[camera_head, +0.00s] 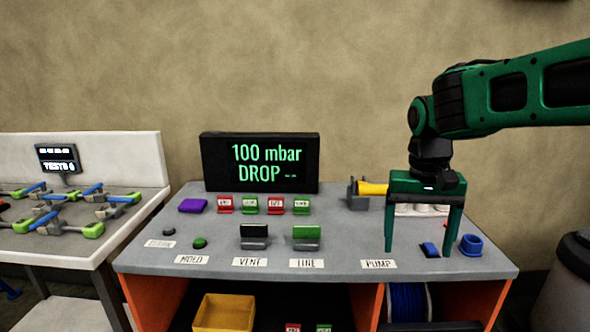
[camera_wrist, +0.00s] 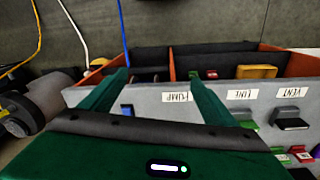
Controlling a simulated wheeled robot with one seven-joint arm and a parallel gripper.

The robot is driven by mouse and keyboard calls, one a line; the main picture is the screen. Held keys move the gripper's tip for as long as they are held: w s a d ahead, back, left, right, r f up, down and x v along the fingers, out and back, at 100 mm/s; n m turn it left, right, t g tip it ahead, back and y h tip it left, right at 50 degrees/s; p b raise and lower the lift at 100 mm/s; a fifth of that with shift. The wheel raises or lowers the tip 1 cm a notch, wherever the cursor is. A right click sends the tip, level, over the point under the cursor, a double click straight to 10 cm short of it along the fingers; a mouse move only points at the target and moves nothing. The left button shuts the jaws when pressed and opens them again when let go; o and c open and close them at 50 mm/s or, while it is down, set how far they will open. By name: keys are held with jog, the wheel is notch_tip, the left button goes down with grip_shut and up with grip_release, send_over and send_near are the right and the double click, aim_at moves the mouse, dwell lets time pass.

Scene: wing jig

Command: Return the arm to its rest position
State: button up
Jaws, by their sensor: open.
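My green gripper (camera_head: 420,248) is open and empty. It points down over the right part of the grey bench top (camera_head: 345,258), with its two fingers apart near the PUMP label (camera_head: 379,265). A blue switch (camera_head: 429,249) lies between the fingers in the head view, and a blue ring-shaped cup (camera_head: 470,244) stands to the right of them. In the wrist view the two fingers of my gripper (camera_wrist: 160,82) reach toward the bench edge by the PUMP label (camera_wrist: 175,97). I cannot tell from these views whether the fingertips touch the bench top.
A black display (camera_head: 261,163) reading "100 mbar DROP" stands at the back. Black (camera_head: 254,236) and green (camera_head: 306,237) levers stand mid-bench, with several red and green tags behind. A yellow part (camera_head: 373,188) is behind my gripper. A grey drum (camera_head: 572,270) stands right; a side table (camera_head: 100,240) left.

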jog(key=s+d+f+m, duration=0.1)
jog(key=s+d+f, duration=0.2)
jog(key=s+d, duration=0.2)
jog(key=s+d+f+m, duration=0.1)
jog(key=s+d, duration=0.4)
jog(key=s, duration=0.5)
jog(key=s+d+f+m+y, duration=0.1)
jog(key=s+d+f, duration=0.3)
jog(key=s, duration=0.3)
jog(key=shift+s+d+f, duration=0.3)
jog(key=shift+s+d, duration=0.05)
jog(key=shift+d, duration=0.5)
